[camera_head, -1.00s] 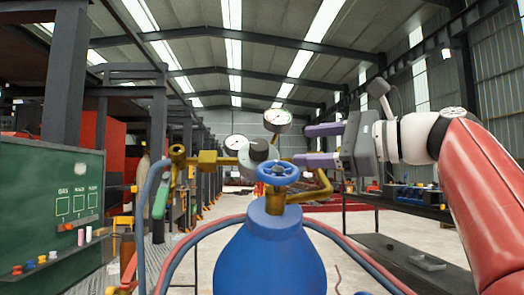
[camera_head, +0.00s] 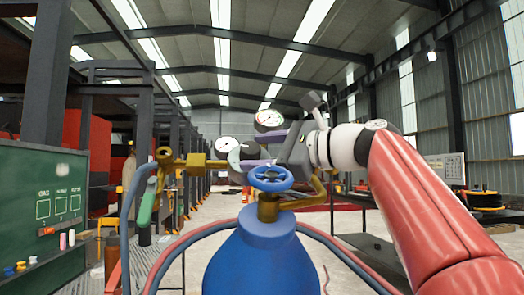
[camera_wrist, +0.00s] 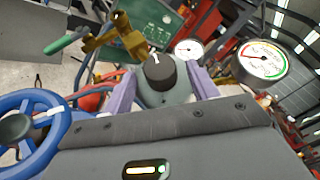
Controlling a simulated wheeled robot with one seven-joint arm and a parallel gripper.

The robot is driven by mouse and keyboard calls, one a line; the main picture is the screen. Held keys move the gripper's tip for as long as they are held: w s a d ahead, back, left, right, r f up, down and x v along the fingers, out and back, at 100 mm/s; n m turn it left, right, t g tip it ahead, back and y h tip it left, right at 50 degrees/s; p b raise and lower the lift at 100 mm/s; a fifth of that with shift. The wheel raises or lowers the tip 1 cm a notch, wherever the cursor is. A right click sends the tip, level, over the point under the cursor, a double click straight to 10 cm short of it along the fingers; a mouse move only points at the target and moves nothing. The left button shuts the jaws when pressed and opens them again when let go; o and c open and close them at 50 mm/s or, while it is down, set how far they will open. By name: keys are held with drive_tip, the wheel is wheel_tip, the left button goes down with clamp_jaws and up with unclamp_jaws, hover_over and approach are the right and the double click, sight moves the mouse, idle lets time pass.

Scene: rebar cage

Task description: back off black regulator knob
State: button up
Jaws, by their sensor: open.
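The black regulator knob (camera_wrist: 160,72), with a white pointer mark on top, sits on the grey-green regulator body (camera_wrist: 153,97) in the wrist view. My gripper (camera_wrist: 161,79) is open, with one purple finger on each side of the knob. Narrow gaps seem to show; I cannot tell whether either finger touches it. In the head view my gripper (camera_head: 244,151) reaches in from the right over the regulator, and its fingers and body hide the knob.
A blue handwheel (camera_head: 271,178) stands just in front of the gripper, above the blue cylinder (camera_head: 265,255). Gauges (camera_head: 227,146) (camera_head: 269,120) flank the regulator closely. Brass fittings (camera_head: 195,163) and hoses (camera_head: 200,240) lie left. A green board (camera_head: 45,200) stands far left.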

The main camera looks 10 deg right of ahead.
drive_tip(key=shift+c, duration=0.5)
drive_tip(key=c, duration=0.9)
drive_tip(key=r+n+g+p, duration=0.1)
drive_tip(key=p, duration=0.2)
drive_tip(key=shift+w, duration=0.1)
drive_tip(key=shift+d+f+n+g, duration=0.1)
drive_tip(key=shift+f+n+g, duration=0.1)
drive_tip(key=shift+n+g, duration=0.75)
drive_tip(key=o, duration=1)
